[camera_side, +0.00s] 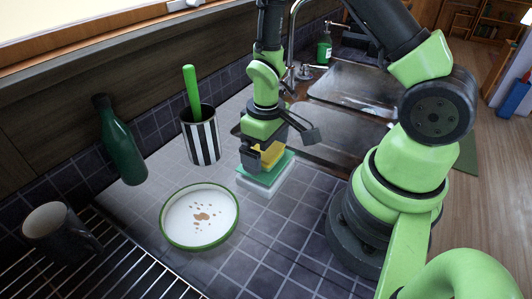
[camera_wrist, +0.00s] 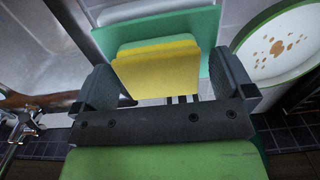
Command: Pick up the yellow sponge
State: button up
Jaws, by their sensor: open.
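The yellow sponge (camera_wrist: 157,75) sits on a green layer (camera_wrist: 184,22) in the wrist view, between the two fingers of my gripper (camera_wrist: 165,85). Open space shows between the sponge and the right finger; on the left the gap is small. In the side view, the sponge (camera_side: 270,153) is just below my gripper (camera_side: 262,157), partly hidden by the fingers. The green layer (camera_side: 284,166) lies on a pale block on the tiled counter. My gripper is open, and I cannot tell whether a finger touches the sponge.
A white plate (camera_side: 182,231) with a green rim and brown crumbs lies in front. A striped cup (camera_side: 201,136) with a green handle, a green bottle (camera_side: 120,140) and a dark mug (camera_side: 58,234) stand left. A metal sink (camera_side: 340,128) is behind right. Tiles right of the plate are clear.

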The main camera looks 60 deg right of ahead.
jog(key=shift+f, duration=0.15)
jog(key=c, duration=1)
notch_tip(320, 180, up, 10)
jog(key=shift+r, duration=0.1)
